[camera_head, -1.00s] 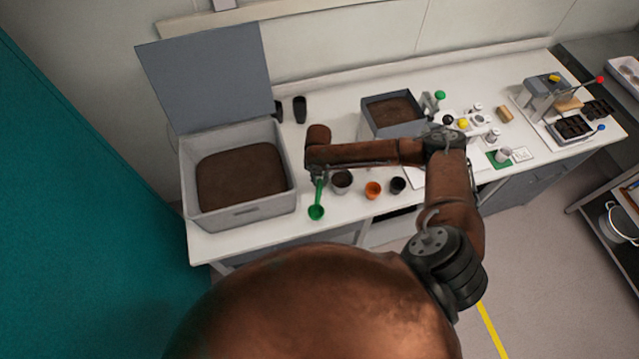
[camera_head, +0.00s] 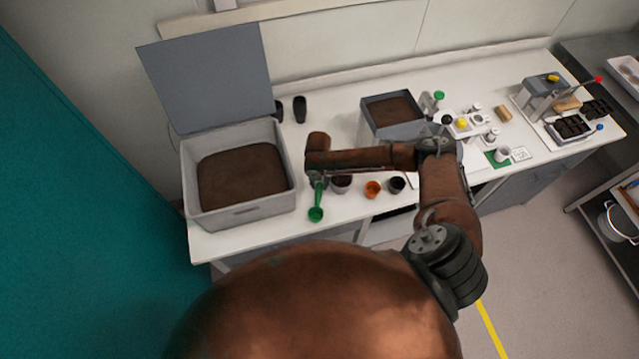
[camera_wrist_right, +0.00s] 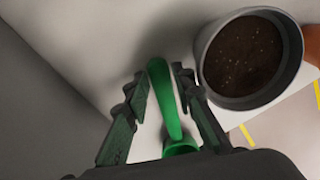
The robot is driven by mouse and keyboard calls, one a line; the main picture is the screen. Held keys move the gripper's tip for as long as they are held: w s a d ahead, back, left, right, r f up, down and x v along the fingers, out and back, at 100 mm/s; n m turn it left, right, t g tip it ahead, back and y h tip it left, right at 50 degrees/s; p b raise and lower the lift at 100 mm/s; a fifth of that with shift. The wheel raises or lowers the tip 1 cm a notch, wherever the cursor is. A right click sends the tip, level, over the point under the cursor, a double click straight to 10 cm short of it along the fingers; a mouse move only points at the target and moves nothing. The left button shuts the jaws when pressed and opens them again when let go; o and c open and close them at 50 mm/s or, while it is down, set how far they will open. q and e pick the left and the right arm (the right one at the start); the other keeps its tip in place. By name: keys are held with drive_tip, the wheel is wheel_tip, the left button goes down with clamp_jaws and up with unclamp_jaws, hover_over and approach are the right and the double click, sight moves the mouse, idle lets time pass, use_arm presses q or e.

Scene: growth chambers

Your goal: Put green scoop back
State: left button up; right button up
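The green scoop (camera_head: 316,213) shows at the front of the white bench, between the large grey soil bin and a dark pot. Its round bowl is toward the bench's front edge. My right gripper (camera_head: 317,180) is at the handle end, partly hidden by my arm. In the right wrist view, the scoop's green handle (camera_wrist_right: 164,95) lies between the two fingers of my right gripper (camera_wrist_right: 161,82), which are drawn in around it. The bowl lies below, partly hidden by the gripper body. My left gripper is not in view.
A soil-filled pot (camera_head: 341,184), an orange pot (camera_head: 373,189) and a dark pot (camera_head: 397,185) stand right of the scoop. The grey bin (camera_head: 244,212) with its lid raised is at left. A smaller soil box (camera_head: 372,128) stands behind my forearm. Bare bench (camera_head: 270,231) lies in front of the bin.

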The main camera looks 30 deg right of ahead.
wheel_tip(320, 180, up, 12)
drive_tip(key=b, duration=0.1)
drive_tip(key=shift+a+b, duration=0.15)
drive_tip(key=shift+b, duration=0.25)
drive_tip(key=shift+s, duration=0.1)
idle(0.4)
